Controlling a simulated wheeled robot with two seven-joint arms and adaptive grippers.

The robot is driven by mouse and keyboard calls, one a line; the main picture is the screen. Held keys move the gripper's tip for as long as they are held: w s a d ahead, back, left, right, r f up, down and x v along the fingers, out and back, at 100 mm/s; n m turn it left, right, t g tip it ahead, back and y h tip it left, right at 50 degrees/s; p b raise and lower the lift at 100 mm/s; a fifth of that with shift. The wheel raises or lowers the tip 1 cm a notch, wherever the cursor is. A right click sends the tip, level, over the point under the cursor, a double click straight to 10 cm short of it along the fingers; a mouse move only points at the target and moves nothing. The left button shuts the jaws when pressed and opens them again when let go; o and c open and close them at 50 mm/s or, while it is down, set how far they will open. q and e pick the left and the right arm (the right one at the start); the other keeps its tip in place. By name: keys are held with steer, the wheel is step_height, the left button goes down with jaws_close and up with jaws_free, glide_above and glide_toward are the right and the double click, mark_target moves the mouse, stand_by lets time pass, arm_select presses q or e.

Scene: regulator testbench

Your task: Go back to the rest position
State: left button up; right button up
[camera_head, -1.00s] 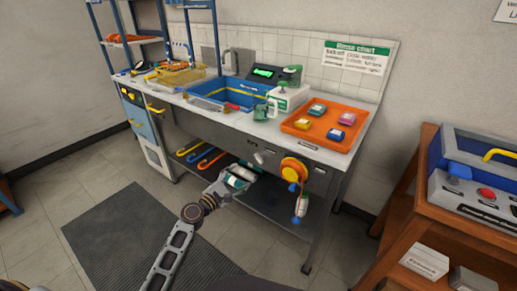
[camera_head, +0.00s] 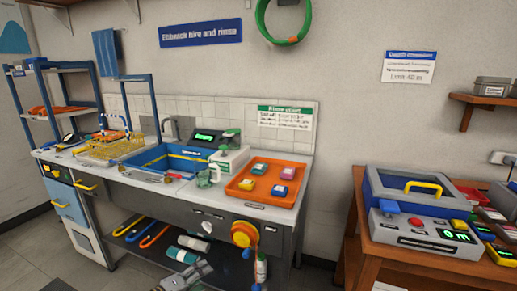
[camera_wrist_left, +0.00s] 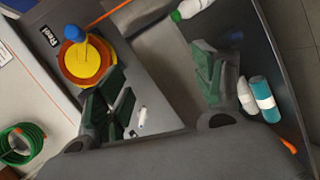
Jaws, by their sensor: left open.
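My left gripper (camera_head: 186,276) shows at the bottom edge of the head view, in front of the bench's lower shelf. In the left wrist view the left gripper (camera_wrist_left: 160,88) has its two green-padded fingers spread wide, with nothing held between them. Teal-and-white bottles (camera_head: 182,255) lie on the lower shelf close to the gripper. My right gripper is not in view.
The bench top holds a blue sink (camera_head: 172,159), a yellow wire rack (camera_head: 112,148) and an orange tray (camera_head: 238,185) with several coloured blocks. A wooden table (camera_head: 378,262) with a blue-and-grey case (camera_head: 415,215) stands at the right. A blue shelf rack (camera_head: 100,103) is at the left.

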arm_select(q)
steer(key=s+f+m+g+y+p, duration=0.45)
steer(key=s+f+p, duration=0.6)
steer(key=s, duration=0.65)
steer(key=s+f+m+g+y+p, duration=0.3)
steer(key=s+f+m+g+p, duration=0.4)
steer(key=s+f, duration=0.85)
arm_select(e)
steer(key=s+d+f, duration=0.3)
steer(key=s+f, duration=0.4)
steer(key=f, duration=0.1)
arm_select(q)
steer(key=s+a+r+p, duration=0.2)
steer(key=s+a+p, duration=0.1)
steer(key=s+p, duration=0.5)
steer(key=s+a+r+n+t+p, duration=0.1)
steer(key=s+a+r+p, duration=0.1)
steer(key=s+p, duration=0.7)
steer(key=shift+s+a+y, duration=0.45)
steer(key=shift+s+a, duration=0.25)
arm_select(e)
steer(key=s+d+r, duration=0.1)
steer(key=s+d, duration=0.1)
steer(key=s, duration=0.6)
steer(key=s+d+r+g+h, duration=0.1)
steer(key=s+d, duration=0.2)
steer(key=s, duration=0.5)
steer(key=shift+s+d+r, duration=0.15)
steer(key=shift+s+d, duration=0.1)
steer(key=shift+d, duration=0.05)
